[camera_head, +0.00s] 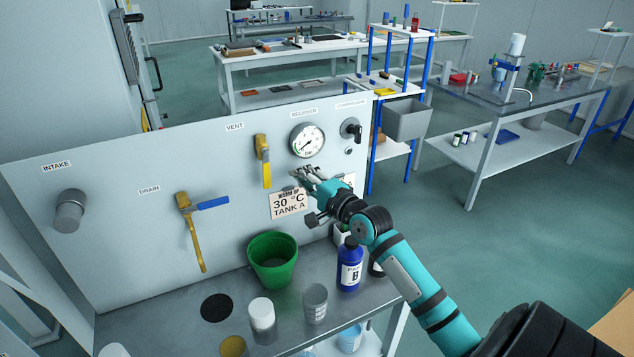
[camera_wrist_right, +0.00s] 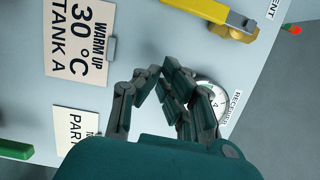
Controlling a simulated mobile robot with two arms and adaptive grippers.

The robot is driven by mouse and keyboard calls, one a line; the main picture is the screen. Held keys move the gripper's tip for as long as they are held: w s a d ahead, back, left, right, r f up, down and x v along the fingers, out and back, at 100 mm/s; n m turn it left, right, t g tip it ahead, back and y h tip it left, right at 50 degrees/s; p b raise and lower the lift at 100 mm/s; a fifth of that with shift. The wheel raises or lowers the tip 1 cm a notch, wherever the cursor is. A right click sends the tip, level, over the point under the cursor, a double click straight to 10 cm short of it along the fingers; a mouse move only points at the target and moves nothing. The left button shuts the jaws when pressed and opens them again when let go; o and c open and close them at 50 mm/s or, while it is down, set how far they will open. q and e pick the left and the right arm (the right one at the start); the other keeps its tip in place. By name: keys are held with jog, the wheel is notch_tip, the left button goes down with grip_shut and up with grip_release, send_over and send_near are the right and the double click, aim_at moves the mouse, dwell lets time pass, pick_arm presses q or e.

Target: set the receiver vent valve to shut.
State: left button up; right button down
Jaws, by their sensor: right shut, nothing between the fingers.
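The vent valve (camera_head: 263,158) sits on the panel under the VENT label. It has a brass body and a yellow lever hanging straight down. In the right wrist view the yellow lever (camera_wrist_right: 192,10) lies at the top edge, partly cut off. My right gripper (camera_head: 303,175) is in front of the panel, right of the lever and below the receiver gauge (camera_head: 307,140). Its fingers (camera_wrist_right: 150,80) are shut and empty, apart from the lever. The gripper partly covers the gauge in the wrist view. My left gripper is not in view.
A drain valve (camera_head: 187,204) with a blue lever is to the left, then an intake knob (camera_head: 71,210). A compressor knob (camera_head: 351,128) is at the right. A WARM UP sign (camera_head: 289,204) hangs below my gripper. A green bucket (camera_head: 273,260) and bottles stand on the bench.

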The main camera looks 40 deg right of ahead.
aim_at(266, 169)
jog(key=a, duration=0.1)
jog(key=a+p, duration=0.1)
jog(key=a, duration=0.1)
jog(key=shift+w+a+r+p, duration=0.15)
jog(key=shift+w+r+p, duration=0.1)
jog(key=shift+w+p, duration=0.05)
jog(key=shift+a, duration=0.25)
jog(key=shift+f, duration=0.1)
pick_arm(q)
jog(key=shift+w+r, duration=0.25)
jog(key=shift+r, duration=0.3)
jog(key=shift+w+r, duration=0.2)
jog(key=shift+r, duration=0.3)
pick_arm(e)
jog(key=shift+a, duration=0.1)
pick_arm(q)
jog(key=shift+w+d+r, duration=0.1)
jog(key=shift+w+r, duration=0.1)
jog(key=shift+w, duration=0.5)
pick_arm(e)
jog(key=shift+w+a+f+m, duration=0.15)
jog(key=shift+a+m, duration=0.05)
jog(key=shift+m, duration=0.3)
